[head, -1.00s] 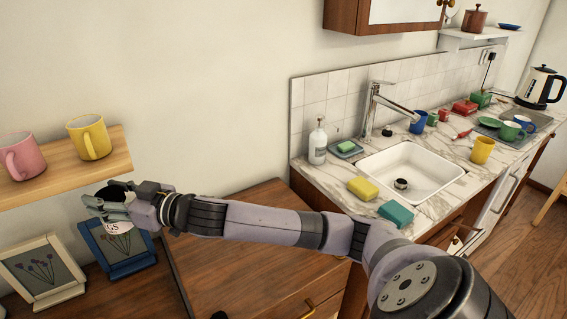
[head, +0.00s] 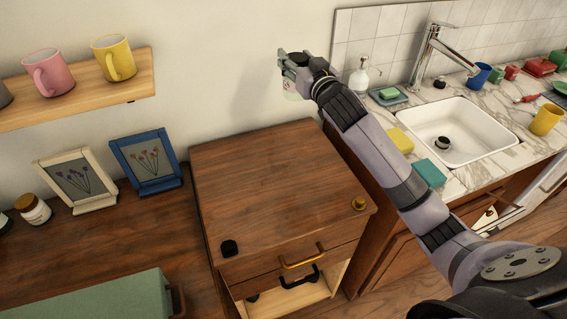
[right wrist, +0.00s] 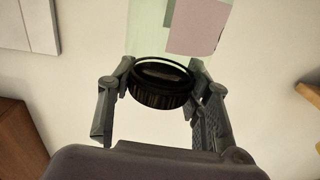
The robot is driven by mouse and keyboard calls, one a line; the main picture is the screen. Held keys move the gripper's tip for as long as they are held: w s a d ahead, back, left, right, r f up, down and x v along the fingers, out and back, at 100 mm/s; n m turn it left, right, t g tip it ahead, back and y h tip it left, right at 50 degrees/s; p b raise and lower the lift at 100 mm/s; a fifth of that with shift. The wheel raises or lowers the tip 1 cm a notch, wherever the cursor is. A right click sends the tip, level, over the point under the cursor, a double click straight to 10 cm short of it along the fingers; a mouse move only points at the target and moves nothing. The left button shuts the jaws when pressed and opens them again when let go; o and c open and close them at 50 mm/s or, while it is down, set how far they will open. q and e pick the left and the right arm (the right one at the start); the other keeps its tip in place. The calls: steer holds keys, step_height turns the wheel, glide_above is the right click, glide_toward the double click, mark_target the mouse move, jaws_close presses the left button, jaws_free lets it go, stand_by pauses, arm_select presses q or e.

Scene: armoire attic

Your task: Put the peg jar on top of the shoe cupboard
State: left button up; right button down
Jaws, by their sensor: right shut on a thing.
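My right gripper (head: 291,68) is shut on the peg jar (head: 291,91), high near the wall behind the wooden cupboard's back right corner. In the right wrist view the jar's dark round lid (right wrist: 162,84) sits between my two fingers (right wrist: 160,100), with pale green glass and a pinkish label beyond it. The wooden cupboard (head: 280,175), which I take as the shoe cupboard, stands in the middle of the head view. Its broad brown top is mostly bare, and the jar is held clear of it. My left gripper is not in view.
A shelf (head: 90,98) with mugs hangs at left, above two picture frames. The marble counter (head: 455,185) with the sink adjoins at right.

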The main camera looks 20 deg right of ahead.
steer(key=shift+d+f, duration=0.15)
steer(key=shift+d, duration=0.2)
step_height(320, 180, down, 19)
steer(key=b, duration=0.1)
steer(key=shift+f, duration=0.2)
steer(key=shift+f+b, duration=0.1)
steer(key=shift+b, duration=0.25)
steer(key=shift+f, duration=0.15)
steer(key=c, duration=0.8)
jaws_free()
steer(key=shift+c, duration=0.2)
